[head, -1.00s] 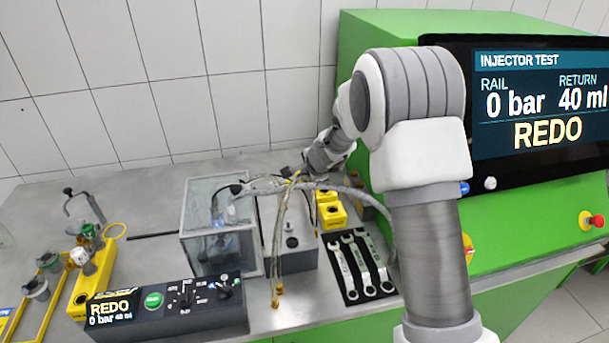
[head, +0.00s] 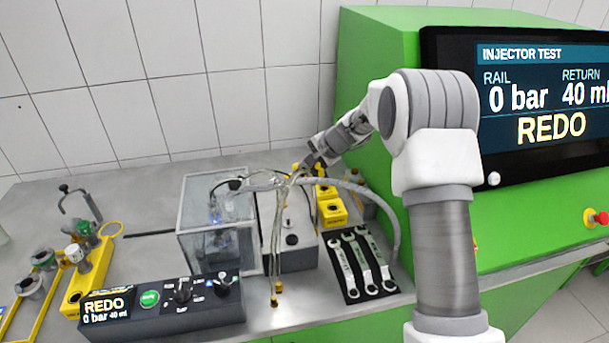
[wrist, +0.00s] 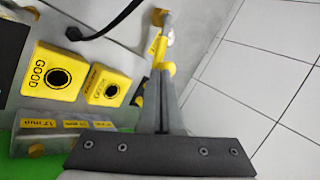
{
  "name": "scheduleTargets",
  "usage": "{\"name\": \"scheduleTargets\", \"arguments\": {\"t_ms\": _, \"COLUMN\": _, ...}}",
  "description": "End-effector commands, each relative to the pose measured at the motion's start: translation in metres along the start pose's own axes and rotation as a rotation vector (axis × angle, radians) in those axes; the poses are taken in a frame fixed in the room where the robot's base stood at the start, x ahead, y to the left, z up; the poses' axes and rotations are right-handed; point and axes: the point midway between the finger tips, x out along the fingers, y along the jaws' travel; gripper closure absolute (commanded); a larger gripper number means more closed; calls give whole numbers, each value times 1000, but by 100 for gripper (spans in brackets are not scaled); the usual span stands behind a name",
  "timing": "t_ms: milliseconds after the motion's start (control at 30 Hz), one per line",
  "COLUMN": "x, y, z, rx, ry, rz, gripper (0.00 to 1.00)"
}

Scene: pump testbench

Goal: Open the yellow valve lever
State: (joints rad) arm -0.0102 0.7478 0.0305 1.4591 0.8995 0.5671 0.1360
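A yellow lever-like part (wrist: 155,44) shows at the top of the wrist view, near a pale cylinder and a round yellow end; which piece is the valve lever is hard to tell. In the head view, a small yellow part (head: 296,167) shows behind the hoses, beside my gripper (head: 311,160). In the wrist view, my gripper (wrist: 160,75) has its two fingers close together, pointing at the yellow parts. The fingertips overlap a round yellow end in the picture; I cannot tell whether they touch it. I see nothing clearly held.
Hoses (head: 283,225) hang over a grey block (head: 292,255) beside a clear tank (head: 215,245). Yellow blocks (head: 333,212), one marked GOOD in the wrist view (wrist: 57,77), stand to its right. Wrenches lie on a black mat (head: 350,292). A green cabinet (head: 375,85) stands right.

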Motion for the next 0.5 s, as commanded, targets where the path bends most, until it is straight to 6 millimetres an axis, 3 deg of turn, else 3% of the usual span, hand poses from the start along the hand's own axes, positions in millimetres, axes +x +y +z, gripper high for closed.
{"name": "scheduleTargets", "arguments": {"t_ms": 500, "x": 19, "y": -21, "z": -13, "rx": -298, "ry": -258, "rz": 0, "gripper": 100}}
